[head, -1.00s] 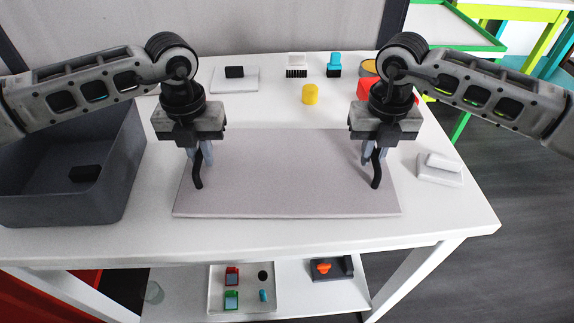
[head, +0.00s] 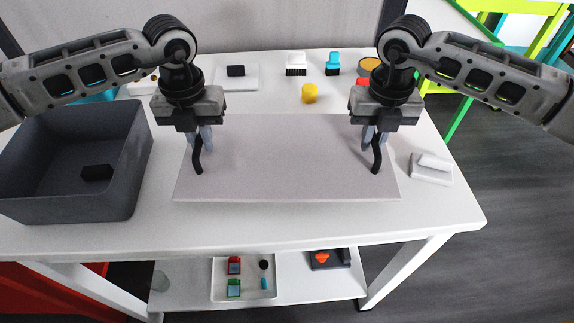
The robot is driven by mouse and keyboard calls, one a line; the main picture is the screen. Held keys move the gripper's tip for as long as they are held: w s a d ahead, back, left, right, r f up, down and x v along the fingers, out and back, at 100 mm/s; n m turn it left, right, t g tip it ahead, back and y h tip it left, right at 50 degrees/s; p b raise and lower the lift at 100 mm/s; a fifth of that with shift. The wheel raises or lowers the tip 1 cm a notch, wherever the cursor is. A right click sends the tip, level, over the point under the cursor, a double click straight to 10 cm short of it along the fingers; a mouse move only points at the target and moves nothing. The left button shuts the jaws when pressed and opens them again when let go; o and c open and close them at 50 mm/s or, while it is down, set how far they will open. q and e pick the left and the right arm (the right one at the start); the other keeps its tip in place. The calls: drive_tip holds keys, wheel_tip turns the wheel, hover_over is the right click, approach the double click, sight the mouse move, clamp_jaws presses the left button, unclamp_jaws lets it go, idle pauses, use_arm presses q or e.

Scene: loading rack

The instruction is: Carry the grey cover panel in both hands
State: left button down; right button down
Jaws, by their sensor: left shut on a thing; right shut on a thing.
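The grey cover panel (head: 285,165) is a flat light-grey board with two dark handles, seen in the head view over the white table. My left gripper (head: 198,145) is shut on the panel's left handle (head: 197,160). My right gripper (head: 375,143) is shut on the panel's right handle (head: 376,160). The panel looks level. How far it is above the table top is hard to tell.
A dark grey bin (head: 138,165) with a black block (head: 97,172) stands left of the panel. A white block (head: 432,168) lies to the right. Behind are a yellow cylinder (head: 309,93), a white brush (head: 296,63) and a cyan-topped item (head: 333,63). A tray (head: 217,292) sits on the lower shelf.

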use_arm(q)
drive_tip(key=shift+r, duration=0.2)
use_arm(e)
drive_tip(key=shift+r, duration=0.2)
